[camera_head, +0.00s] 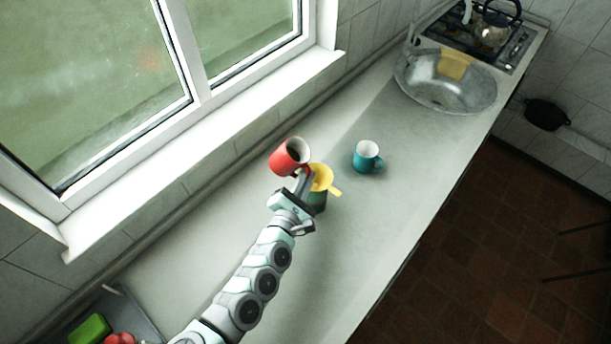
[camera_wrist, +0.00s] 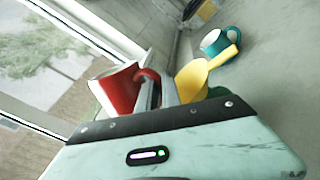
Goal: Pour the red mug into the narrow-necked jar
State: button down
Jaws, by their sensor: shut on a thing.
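My gripper (camera_head: 300,183) is shut on the handle of the red mug (camera_head: 284,161), which is held above the counter. The mug looks tilted, its white-rimmed mouth toward the right in the head view, with something dark inside. In the wrist view the fingers (camera_wrist: 155,92) close on the handle of the red mug (camera_wrist: 118,90). A yellow funnel-like piece with a handle (camera_head: 322,177) sits right beside the mug, on top of a dark green vessel (camera_head: 318,202), probably the jar. The gripper hides much of this vessel; its neck is not visible. The yellow piece (camera_wrist: 190,80) also shows in the wrist view.
A teal mug (camera_head: 366,158) stands upright to the right on the counter (camera_head: 345,235). A metal basin (camera_head: 440,98) with a yellow item and a stove with a kettle (camera_head: 492,32) are farther back. A window borders the left. A tray with green and red items is at lower left.

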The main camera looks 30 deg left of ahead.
jog(key=shift+d+r+m+p, duration=0.2)
jog(key=shift+r+m+p, duration=0.15)
jog(key=shift+p, duration=0.6)
dwell(0.4)
jog(key=shift+f+m+p, duration=0.65)
jog(key=shift+f+m, duration=0.05)
jog(key=shift+m, duration=0.15)
jog(key=shift+s+a+r+m+g+y+p, duration=0.15)
jog(key=shift+a+m+g+p, duration=0.2)
jog(key=shift+m+p, duration=0.7)
jog(key=shift+a+r+m+g+y+p, duration=0.15)
jog(key=shift+a+m+g+p, duration=0.25)
jog(key=shift+p, duration=1.25)
dwell(1.3)
jog(key=shift+r+m+p, duration=0.15)
jog(key=shift+m+p, duration=0.7)
jog(key=shift+p, duration=0.4)
dwell(0.5)
